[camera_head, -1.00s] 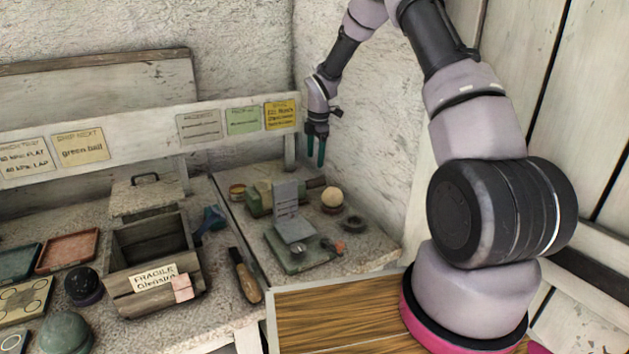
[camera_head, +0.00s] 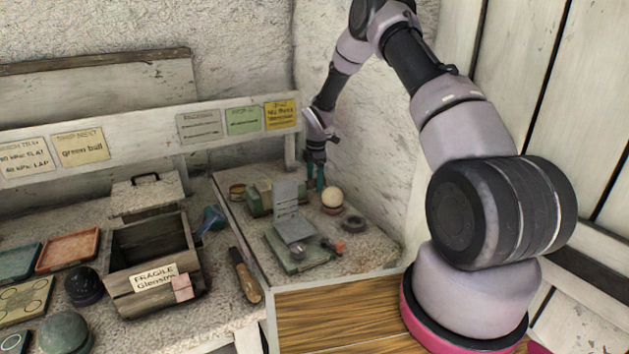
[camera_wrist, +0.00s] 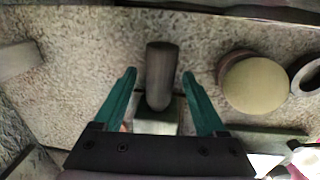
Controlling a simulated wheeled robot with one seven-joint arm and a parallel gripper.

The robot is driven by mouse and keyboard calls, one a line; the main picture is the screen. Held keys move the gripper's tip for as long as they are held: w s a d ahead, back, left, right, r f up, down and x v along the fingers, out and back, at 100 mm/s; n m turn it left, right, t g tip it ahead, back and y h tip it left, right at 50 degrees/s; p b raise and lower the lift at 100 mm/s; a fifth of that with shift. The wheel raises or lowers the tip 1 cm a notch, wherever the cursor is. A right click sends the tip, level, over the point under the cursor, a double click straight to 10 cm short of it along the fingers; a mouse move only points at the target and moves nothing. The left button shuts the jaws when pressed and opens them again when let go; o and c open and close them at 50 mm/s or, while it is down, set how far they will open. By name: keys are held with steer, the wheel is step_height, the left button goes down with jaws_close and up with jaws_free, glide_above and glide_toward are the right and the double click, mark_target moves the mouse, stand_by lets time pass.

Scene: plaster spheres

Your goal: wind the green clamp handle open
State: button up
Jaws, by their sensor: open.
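The green clamp (camera_head: 259,203) sits at the back of the right-hand bench, behind an upright grey plate. Its dark, rounded handle (camera_wrist: 161,70) sticks out between my fingers in the wrist view. My gripper (camera_head: 316,186) points down at the handle's end. In the wrist view my open gripper (camera_wrist: 159,76) has one teal finger on each side of the handle, with a visible gap on both sides. In the head view my fingers partly cover the handle, and I cannot tell how far they reach down around it.
A cream ball (camera_head: 332,196) on a round base stands close to the right of my gripper. A dark ring (camera_head: 353,224) lies nearby. The grey plate (camera_head: 288,210) rises in front, on a green base (camera_head: 297,260). An open wooden box (camera_head: 150,240) stands left. The rough wall is behind.

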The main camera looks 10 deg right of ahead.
jaws_close()
stand_by(0.3)
steer(key=t, duration=0.2)
steer(key=s+t+y, duration=0.1)
steer(key=t, duration=0.1)
steer(key=shift+f+t+y, duration=0.2)
steer(key=shift+t+y, duration=0.1)
steer(key=shift+d+f+t+y, duration=0.15)
steer(key=shift+t+y, duration=0.25)
steer(key=shift+t, duration=0.8)
jaws_free()
